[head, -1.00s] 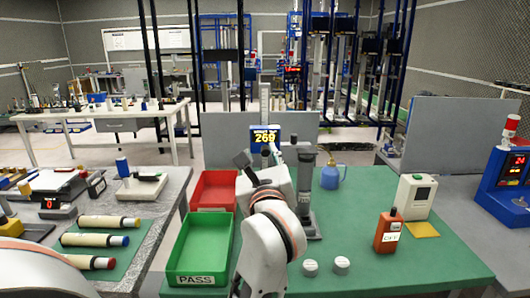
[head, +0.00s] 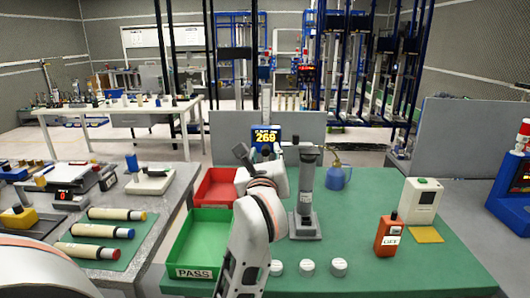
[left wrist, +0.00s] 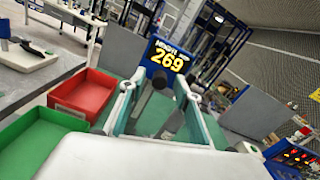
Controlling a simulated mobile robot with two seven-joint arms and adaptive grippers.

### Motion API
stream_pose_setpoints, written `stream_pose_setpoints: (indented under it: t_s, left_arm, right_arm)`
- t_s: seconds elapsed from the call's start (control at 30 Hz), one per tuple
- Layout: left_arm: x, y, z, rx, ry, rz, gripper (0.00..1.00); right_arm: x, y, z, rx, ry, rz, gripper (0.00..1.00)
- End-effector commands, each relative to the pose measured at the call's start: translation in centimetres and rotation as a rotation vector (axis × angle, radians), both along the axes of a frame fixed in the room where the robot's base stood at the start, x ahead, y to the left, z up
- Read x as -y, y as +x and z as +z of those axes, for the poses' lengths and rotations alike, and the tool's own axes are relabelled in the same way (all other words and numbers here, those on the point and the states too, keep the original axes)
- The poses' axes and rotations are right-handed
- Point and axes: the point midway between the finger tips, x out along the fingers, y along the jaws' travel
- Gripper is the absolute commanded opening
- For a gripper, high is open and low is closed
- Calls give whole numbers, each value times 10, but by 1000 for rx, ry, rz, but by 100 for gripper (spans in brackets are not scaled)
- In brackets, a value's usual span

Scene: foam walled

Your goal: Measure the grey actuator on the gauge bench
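The grey actuator, which I take to be the upright grey cylinder (head: 306,185) with a wider top, stands on a grey base on the green gauge bench (head: 365,250). The yellow-on-blue display (head: 265,138) behind it reads 269; it also shows in the left wrist view (left wrist: 168,56). My left gripper (head: 260,167) is above the bench, just left of the cylinder, apparently apart from it. In the left wrist view, its pale fingers (left wrist: 157,105) are spread, with dark grey parts visible between them; I cannot tell whether these are behind. My right gripper is not in view.
A green PASS bin (head: 193,272) and a red bin (head: 210,190) sit left of my arm. Several white knobs (head: 307,267) are at the front. An orange device (head: 388,235), a white meter (head: 420,200) and a blue bottle (head: 336,177) stand to the right.

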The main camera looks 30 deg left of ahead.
Motion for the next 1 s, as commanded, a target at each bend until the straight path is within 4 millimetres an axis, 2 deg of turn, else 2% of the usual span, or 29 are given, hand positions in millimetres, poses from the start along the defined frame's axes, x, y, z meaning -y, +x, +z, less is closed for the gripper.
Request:
stream_pose_setpoints:
  t_s: [0.13,0.37,0.4,0.5,0.53,1.0]
  left_arm:
    - [-5,7,0,-1,-1,1,33]
    - [-5,8,-1,-1,-1,1,33]
    - [-5,8,-1,-1,-1,1,30]
    - [-5,8,-1,-1,-1,1,4]
    - [-5,8,-1,-1,-1,1,0]
    - [-5,8,-6,-1,-3,-1,1]
  right_arm:
    - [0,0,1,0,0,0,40]
    - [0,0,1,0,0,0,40]
    - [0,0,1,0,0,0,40]
    - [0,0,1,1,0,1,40]
    - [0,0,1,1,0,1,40]
    - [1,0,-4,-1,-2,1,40]
